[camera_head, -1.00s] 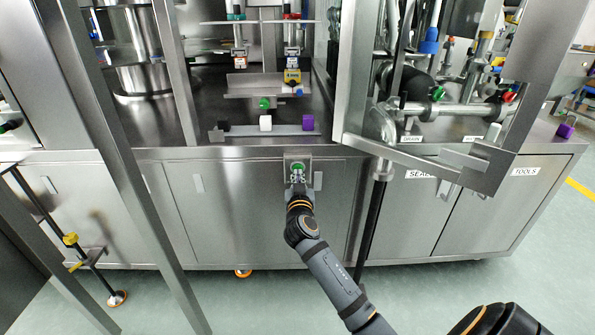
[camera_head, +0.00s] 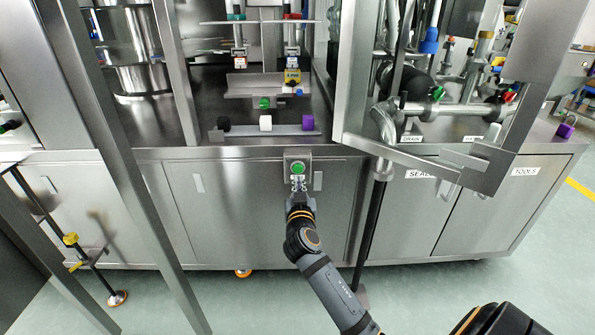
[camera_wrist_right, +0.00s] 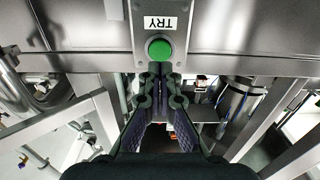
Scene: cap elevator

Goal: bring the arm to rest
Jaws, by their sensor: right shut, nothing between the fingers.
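My right gripper (camera_head: 298,184) is shut and empty in front of the steel cabinet, just below a round green button (camera_head: 298,168) on a small metal plate. In the right wrist view the shut fingers (camera_wrist_right: 160,70) point at the green button (camera_wrist_right: 159,49), under a label reading TRY. A small gap seems to lie between the fingertips and the button, but its size is hard to tell. My right arm reaches up from the lower right of the head view. My left gripper is not in view.
The steel cabinet front (camera_head: 235,215) stands close ahead. A slanted metal bracket (camera_head: 430,165) and post stick out on the right.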

